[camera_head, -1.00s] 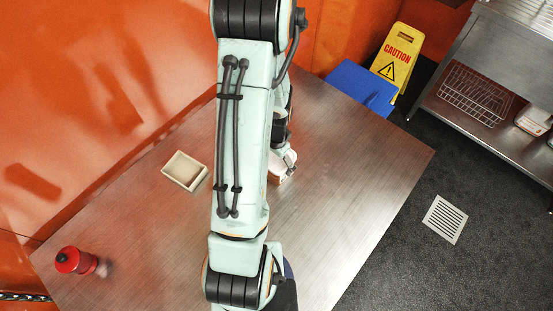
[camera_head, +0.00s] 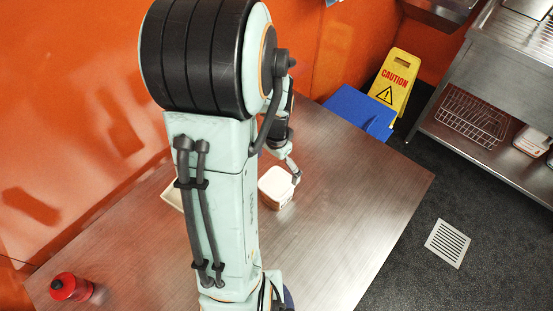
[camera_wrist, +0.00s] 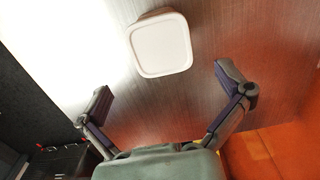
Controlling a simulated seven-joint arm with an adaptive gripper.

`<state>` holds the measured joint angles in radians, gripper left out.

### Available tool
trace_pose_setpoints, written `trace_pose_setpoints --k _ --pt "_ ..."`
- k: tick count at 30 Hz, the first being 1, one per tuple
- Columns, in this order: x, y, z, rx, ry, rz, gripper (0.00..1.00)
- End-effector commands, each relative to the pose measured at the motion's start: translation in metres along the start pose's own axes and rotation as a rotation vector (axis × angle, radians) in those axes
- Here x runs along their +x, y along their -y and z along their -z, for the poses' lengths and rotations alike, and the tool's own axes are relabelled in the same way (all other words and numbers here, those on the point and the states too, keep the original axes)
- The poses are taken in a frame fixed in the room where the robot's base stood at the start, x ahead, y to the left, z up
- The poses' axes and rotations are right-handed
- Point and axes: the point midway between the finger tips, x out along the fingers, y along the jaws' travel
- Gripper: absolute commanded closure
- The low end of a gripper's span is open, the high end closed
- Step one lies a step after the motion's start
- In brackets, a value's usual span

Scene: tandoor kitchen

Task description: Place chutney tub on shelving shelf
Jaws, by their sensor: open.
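The chutney tub, a small squarish container (camera_head: 275,188) with a white lid and brownish sides, stands upright on the steel table in the head view. In the wrist view its white lid (camera_wrist: 160,45) lies beyond the fingertips. My gripper (camera_wrist: 164,88) is open, with its two fingers spread wide and nothing between them. In the head view my gripper (camera_head: 295,174) is at the tub's upper right side, partly hidden by my arm; I cannot tell whether it touches. A steel unit at the right has a lower shelf (camera_head: 505,155).
A wire rack (camera_head: 474,105) and a container (camera_head: 530,141) occupy parts of the lower shelf. A beige box (camera_head: 172,195) is mostly behind my arm. A red bottle (camera_head: 70,287) stands at the table's left. A yellow caution sign (camera_head: 396,80) stands beyond a blue object (camera_head: 358,110).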

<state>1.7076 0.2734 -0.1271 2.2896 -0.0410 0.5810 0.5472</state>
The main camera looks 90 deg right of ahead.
Motion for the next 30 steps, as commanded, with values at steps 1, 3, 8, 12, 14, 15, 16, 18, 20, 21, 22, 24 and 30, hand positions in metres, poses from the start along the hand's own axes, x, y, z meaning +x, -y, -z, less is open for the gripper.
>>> trace_pose_setpoints --k 1,3,8,12,14,15,16,18,20,21,22,24,30 --pt "-0.009 0.001 0.001 -0.001 -0.004 0.002 0.0" --pt "-0.018 0.001 0.001 0.0 -0.003 0.001 0.0" --pt "-0.026 0.0 0.0 0.0 -0.001 0.0 0.0" --pt "-0.027 0.0 0.0 0.0 0.001 -0.001 0.0" --pt "-0.027 0.0 0.0 0.0 0.001 -0.001 0.0" --pt "-0.027 0.0 0.0 0.0 0.001 -0.001 0.0" --pt "-0.026 0.0 0.0 0.0 0.001 -0.001 0.0" --pt "-0.026 0.0 0.0 0.0 0.001 -0.001 0.0" --pt "-0.026 0.0 0.0 -0.002 0.001 -0.001 0.0" --pt "-0.026 0.0 0.0 -0.014 0.001 -0.001 0.0" --pt "-0.026 0.0 0.0 -0.034 0.001 -0.001 0.0" --pt "-0.026 0.0 0.0 -0.12 0.001 -0.002 0.0" --pt "-0.028 -0.035 0.022 -0.582 -0.015 -0.149 0.0"
